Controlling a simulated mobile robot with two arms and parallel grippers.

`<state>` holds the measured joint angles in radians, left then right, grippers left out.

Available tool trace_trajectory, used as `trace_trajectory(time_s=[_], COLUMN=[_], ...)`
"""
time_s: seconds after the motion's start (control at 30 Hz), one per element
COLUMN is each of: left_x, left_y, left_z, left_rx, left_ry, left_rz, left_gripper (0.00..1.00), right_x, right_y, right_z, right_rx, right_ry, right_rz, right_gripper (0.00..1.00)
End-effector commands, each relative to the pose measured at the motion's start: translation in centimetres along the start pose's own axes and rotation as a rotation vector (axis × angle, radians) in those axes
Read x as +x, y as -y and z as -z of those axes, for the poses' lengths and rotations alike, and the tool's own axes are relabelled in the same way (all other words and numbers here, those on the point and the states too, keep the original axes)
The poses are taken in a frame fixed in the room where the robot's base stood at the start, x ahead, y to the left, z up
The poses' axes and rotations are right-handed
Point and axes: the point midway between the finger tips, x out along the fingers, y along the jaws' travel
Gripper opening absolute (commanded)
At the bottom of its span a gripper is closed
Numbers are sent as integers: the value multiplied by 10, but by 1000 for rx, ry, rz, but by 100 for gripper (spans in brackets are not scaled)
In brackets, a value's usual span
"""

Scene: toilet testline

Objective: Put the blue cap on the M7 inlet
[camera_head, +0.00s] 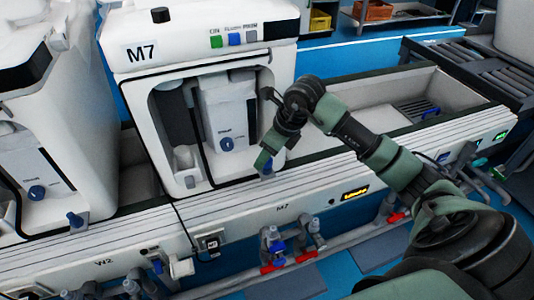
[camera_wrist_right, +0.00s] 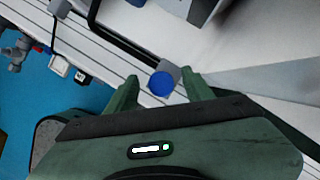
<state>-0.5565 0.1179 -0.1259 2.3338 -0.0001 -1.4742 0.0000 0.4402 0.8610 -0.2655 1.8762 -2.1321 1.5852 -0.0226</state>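The machine marked M7 (camera_head: 200,30) stands in the middle of the head view, with an open front bay. My right gripper (camera_head: 266,162) is at the lower right front edge of this machine. In the right wrist view its two fingers (camera_wrist_right: 160,83) are spread. A round blue cap (camera_wrist_right: 162,85) lies between them, with a gap on each side. A grey block-like part (camera_wrist_right: 171,69) is directly behind the cap. I cannot tell whether the cap is seated on it. In the head view a small bit of blue (camera_head: 268,168) shows beside the fingers; the gripper hides the rest. My left gripper is not in view.
A white ledge (camera_head: 240,208) runs below the machine. Valves with blue and red handles (camera_head: 275,250) sit under it. Another machine (camera_head: 50,110) stands at left, with a blue-tipped fitting (camera_head: 75,220) at its base. An open trough (camera_head: 385,100) lies at right.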

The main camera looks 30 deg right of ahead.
Motion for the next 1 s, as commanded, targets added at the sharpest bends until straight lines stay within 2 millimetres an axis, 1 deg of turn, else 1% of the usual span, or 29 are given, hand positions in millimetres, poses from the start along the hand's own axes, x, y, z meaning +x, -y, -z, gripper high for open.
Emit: trace_trajectory(time_s=[0.37, 0.43, 0.57, 0.6, 0.8, 0.9, 1.0], left_x=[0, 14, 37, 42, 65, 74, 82], left_y=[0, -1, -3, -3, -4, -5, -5], left_z=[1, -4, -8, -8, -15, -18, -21], left_rx=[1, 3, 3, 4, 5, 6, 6], left_ry=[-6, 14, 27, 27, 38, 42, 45], left_rz=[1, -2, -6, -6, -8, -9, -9], left_gripper=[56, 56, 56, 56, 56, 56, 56], right_x=[-3, -6, -15, -26, -76, -97, -113], right_y=[0, 0, 0, 2, 2, 2, 1], right_z=[-1, -3, -6, -6, -6, -6, -5], right_rx=[0, 0, 0, -1, -3, -1, -1], right_ry=[1, 1, 1, 2, 1, 2, 1], right_rz=[0, 0, 0, 6, 6, 5, 3], right_gripper=[51, 51, 51, 51, 51, 51, 51])
